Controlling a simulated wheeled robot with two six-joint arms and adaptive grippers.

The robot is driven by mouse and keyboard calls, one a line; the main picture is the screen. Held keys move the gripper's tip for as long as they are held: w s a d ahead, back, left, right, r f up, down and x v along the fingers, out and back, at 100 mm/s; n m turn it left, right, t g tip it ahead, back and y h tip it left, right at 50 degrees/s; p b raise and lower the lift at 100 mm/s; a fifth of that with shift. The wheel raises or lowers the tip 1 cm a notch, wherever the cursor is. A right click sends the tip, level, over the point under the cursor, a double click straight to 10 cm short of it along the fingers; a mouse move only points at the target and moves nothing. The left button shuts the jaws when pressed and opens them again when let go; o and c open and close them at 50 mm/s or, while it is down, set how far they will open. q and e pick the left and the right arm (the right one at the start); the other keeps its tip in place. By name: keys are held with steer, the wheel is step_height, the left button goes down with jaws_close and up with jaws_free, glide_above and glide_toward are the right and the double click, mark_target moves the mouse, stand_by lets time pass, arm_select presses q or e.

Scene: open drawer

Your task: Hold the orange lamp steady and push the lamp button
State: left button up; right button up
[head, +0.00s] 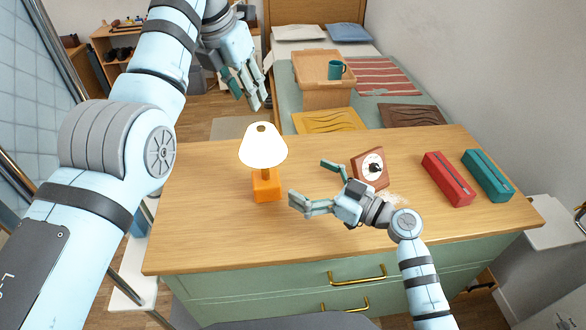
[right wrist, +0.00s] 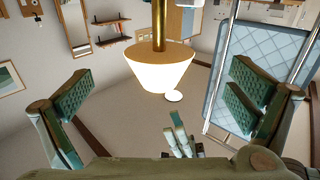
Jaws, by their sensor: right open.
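The lamp has an orange block base (head: 267,188), a brass stem and a lit white shade (head: 263,146). It stands upright on the wooden dresser top. No button can be made out on it. My right gripper (head: 315,184) is open and empty just right of the lamp, its fingers pointing left at it. In the right wrist view the lamp shade (right wrist: 158,72) appears upside down between the spread fingers, not touched by them. My left gripper (head: 252,92) is raised beyond the dresser's back edge, apart from the lamp; its finger gap is unclear.
A clock (head: 371,169) stands close behind my right gripper. A red box (head: 448,180) and a teal box (head: 488,176) lie at the right of the dresser top (head: 210,235). Its front left is clear.

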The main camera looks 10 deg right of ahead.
glide_above(266, 178)
steer(key=w, duration=0.1)
steer(key=shift+w+a, duration=0.1)
steer(key=c, duration=2.1)
arm_select(q)
jaws_close()
arm_select(e)
steer(key=shift+c, duration=0.4)
